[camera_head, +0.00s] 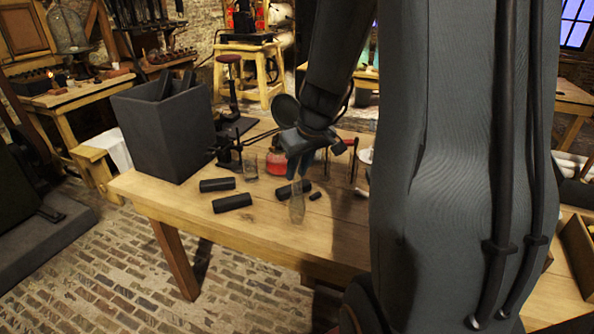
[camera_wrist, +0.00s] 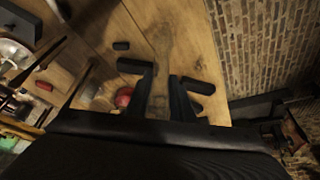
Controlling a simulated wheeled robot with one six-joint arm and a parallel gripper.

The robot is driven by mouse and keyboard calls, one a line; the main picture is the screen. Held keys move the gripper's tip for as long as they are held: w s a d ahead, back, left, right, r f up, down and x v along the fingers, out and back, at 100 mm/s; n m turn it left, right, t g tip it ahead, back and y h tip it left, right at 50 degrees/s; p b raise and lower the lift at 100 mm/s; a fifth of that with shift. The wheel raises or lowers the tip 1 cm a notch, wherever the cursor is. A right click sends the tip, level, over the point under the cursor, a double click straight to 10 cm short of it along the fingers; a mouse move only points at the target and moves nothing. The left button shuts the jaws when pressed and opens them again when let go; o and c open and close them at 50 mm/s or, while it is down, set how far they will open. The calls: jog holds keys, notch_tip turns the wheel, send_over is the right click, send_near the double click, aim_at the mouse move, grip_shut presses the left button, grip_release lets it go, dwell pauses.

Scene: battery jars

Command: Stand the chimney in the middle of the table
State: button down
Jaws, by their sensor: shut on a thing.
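The chimney (camera_head: 297,208) is a clear, narrow glass tube in the head view. It hangs roughly upright below my gripper (camera_head: 308,163), near the middle of the table's near part. My gripper is shut on its upper part. In the wrist view the chimney (camera_wrist: 161,45) extends away from between the two dark fingers of my gripper (camera_wrist: 163,95). I cannot tell whether its lower end touches the wooden table (camera_head: 262,228). My arm hides the table's right part in the head view.
Several black cylinders lie around the chimney, including one at front left (camera_head: 232,202) and one just behind it (camera_head: 287,191). A small glass (camera_head: 251,167), a red object (camera_head: 277,162) and a black stand (camera_head: 229,151) are farther back. A tall dark box (camera_head: 165,130) stands at left.

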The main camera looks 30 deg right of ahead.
jog(key=shift+f, duration=0.25)
jog(key=c, duration=1.5)
grip_release()
jog(key=shift+c, duration=0.2)
jog(key=shift+r, duration=0.15)
jog(key=shift+r, duration=0.25)
jog(key=v, duration=1)
jog(key=s+a+f+g, duration=0.3)
jog(key=s+a+f, duration=0.8)
jog(key=a, duration=0.4)
jog(key=shift+s+f+g+b, duration=0.3)
jog(key=shift+s+f+b, duration=0.1)
jog(key=shift+f, duration=0.45)
jog(key=shift+a, duration=0.1)
